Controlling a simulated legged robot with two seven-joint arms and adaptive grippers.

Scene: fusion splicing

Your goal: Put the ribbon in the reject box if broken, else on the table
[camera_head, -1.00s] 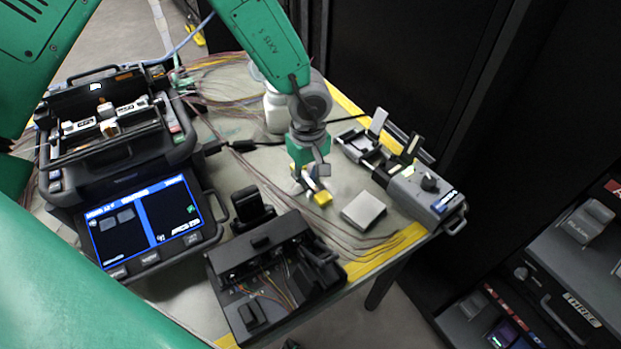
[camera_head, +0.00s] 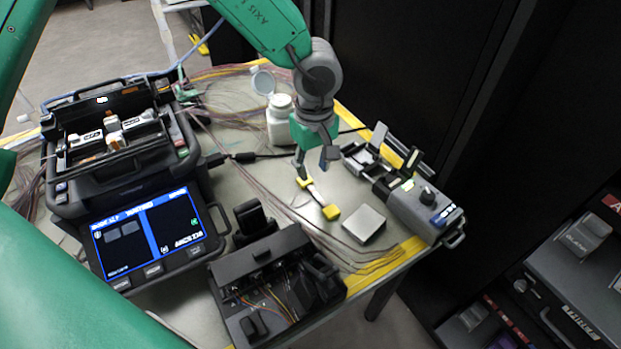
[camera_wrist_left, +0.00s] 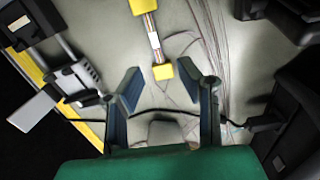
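The ribbon (camera_head: 317,197) lies on the table, a short striped strip with a yellow block at each end. In the left wrist view the ribbon (camera_wrist_left: 153,38) looks like one continuous strip, with no clear break. My left gripper (camera_head: 316,162) is just behind and above it in the head view. In the left wrist view the left gripper (camera_wrist_left: 171,84) is open and empty, its fingers either side of the nearer yellow block. No box marked as a reject box can be made out. My right gripper is not in view.
The fusion splicer (camera_head: 115,150) with its lit screen (camera_head: 148,228) stands at left. A black case (camera_head: 275,285) is in front, a grey block (camera_head: 364,223) right of the ribbon, a grey device (camera_head: 420,203) beyond it. A white bottle (camera_head: 280,120) stands behind. Loose fibres cross the table.

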